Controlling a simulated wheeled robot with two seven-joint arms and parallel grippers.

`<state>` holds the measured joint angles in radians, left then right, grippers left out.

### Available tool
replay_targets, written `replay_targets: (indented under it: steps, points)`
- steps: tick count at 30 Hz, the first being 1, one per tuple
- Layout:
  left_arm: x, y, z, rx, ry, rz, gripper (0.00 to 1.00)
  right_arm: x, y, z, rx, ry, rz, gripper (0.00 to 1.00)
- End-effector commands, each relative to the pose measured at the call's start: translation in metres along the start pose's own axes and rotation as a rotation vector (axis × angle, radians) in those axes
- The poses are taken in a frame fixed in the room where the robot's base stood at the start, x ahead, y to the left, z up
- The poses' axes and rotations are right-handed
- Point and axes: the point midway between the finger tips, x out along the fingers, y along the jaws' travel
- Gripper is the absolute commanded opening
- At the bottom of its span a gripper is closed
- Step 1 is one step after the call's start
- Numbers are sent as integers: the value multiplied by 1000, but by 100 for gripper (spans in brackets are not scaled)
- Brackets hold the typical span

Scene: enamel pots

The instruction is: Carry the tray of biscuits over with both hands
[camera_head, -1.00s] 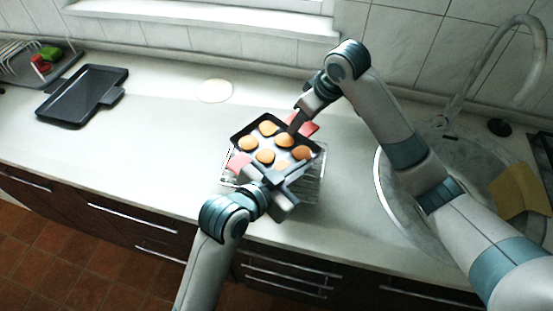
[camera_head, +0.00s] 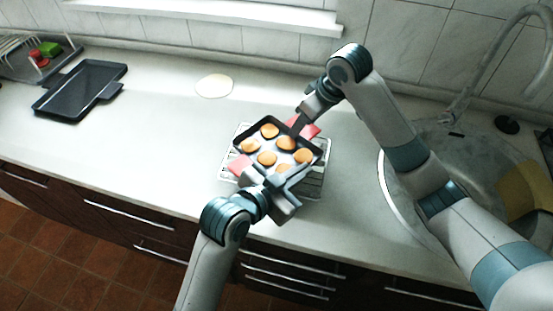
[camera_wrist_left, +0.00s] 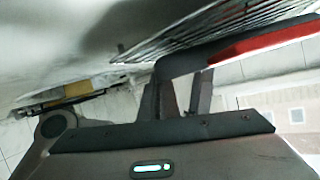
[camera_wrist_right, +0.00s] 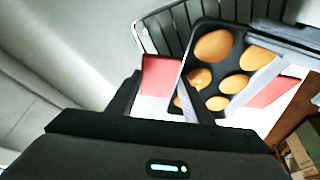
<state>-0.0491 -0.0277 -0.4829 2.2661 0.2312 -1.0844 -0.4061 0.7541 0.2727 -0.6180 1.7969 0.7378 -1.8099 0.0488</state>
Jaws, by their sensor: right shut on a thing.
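The dark tray of biscuits (camera_head: 246,152) is at or just above the wire rack (camera_head: 316,187) on the counter, roughly level. Several round orange-brown biscuits (camera_head: 267,159) sit in it. My right gripper (camera_head: 297,124) is shut on the tray's far side; its fingers also show in the right wrist view (camera_wrist_right: 160,90). My left gripper (camera_head: 282,178) is at the near side; its fingers (camera_wrist_left: 182,85) reach the tray's dark edge (camera_wrist_left: 225,45), and I cannot tell whether they grip it. Whether the tray touches the rack is hidden.
Red patches (camera_head: 306,128) show at opposite sides of the tray. An empty black tray (camera_head: 80,92) lies at the left, with a dish rack (camera_head: 35,65) beyond. A pale round disc (camera_head: 214,86) lies at the back. The sink (camera_head: 450,150) is at the right. The left-middle counter is clear.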

Motion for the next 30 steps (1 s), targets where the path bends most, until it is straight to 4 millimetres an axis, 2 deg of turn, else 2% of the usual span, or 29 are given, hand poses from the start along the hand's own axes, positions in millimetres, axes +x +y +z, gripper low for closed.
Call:
replay_targets:
  steps: [9, 10, 12, 23, 30]
  points:
    - [6, 2, 14, 2, 3, -2, 0, 16, -1, 7, -2, -1, -2, 10]
    - [6, 2, 14, 2, 2, -2, 5, 16, -1, 7, -2, -2, -2, 48]
    - [6, 1, 13, 1, 2, -2, 21, 14, -1, 6, -2, -2, -2, 65]
    - [4, 2, 13, 0, 1, -1, 21, 14, 0, 6, 0, -1, 0, 65]
    - [-15, 2, 14, 3, 0, -1, 21, 14, 0, 6, 0, 0, 0, 65]
